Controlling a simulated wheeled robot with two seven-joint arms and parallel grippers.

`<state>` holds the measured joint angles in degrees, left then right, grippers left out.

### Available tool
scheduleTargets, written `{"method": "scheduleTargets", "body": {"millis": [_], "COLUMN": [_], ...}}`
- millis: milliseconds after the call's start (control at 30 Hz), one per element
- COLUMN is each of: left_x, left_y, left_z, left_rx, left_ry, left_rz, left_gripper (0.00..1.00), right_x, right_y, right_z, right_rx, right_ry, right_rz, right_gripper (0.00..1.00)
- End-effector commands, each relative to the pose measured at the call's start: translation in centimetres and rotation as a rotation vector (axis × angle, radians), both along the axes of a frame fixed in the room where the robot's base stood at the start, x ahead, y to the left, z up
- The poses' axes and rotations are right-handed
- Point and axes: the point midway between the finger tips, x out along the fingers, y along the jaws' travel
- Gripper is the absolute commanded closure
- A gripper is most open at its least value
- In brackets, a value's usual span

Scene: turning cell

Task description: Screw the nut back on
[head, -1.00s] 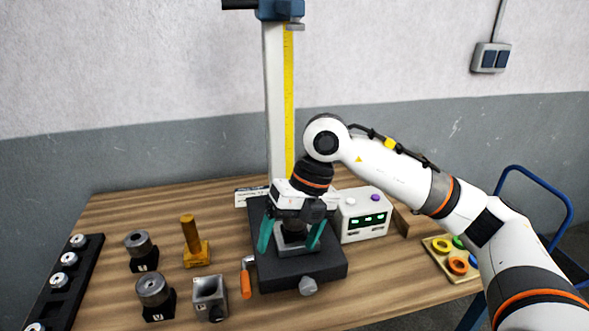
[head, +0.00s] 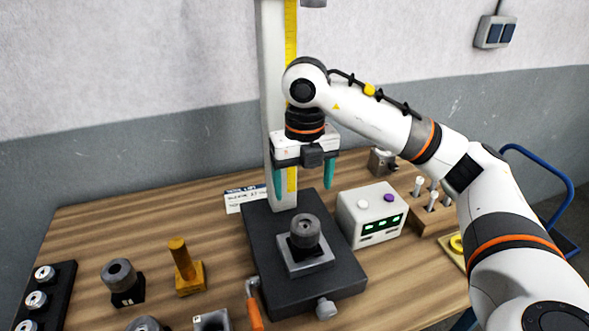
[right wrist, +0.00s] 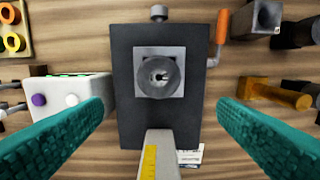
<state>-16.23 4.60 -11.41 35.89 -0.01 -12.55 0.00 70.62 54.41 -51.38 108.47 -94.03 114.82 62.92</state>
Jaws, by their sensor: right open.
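A dark grey round part with a hole in its top (head: 305,231) sits upright on the light grey square plate (head: 294,266) of the black stand. In the right wrist view the round part (right wrist: 159,76) shows from above, with a small bright detail inside its hole. I cannot tell whether this is the nut or whether it is threaded on. My right gripper (head: 304,182) is open and empty, pointing down, above and a little behind the part. Its teal fingers (right wrist: 160,122) are spread wide in the right wrist view. My left gripper is not in view.
A pale column with a yellow scale (head: 268,120) rises from the back of the black base (head: 345,280). A white box with green displays (head: 372,213) stands close on the right. An orange-handled tool (head: 254,312), a yellow post (head: 184,262) and a grey ring on a black block (head: 119,274) are left.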

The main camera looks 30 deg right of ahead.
Motion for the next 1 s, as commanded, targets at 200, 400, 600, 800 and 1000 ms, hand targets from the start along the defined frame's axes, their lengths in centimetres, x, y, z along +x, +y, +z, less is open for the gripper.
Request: {"method": "scheduleTargets", "body": {"millis": [200,400,600,800,1000], "left_x": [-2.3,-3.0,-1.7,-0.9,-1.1], "left_y": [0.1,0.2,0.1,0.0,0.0], "left_z": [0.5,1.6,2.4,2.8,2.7], "left_rx": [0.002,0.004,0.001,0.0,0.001], "left_ry": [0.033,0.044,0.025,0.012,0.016], "left_rz": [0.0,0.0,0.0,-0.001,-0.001], "left_gripper": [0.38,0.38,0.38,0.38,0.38], "right_x": [-0.2,-0.2,-0.2,-0.1,-0.1], "right_y": [-0.1,-0.1,0.0,0.0,0.0], "right_z": [-3.0,-7.0,-9.9,-11.4,-11.6], "right_rx": [-0.002,-0.001,0.001,0.0,0.0], "right_ry": [0.007,0.006,0.004,0.002,0.0], "right_rz": [0.0,0.001,0.0,0.001,0.001], "right_gripper": [0.18,0.18,0.18,0.18,0.18]}}
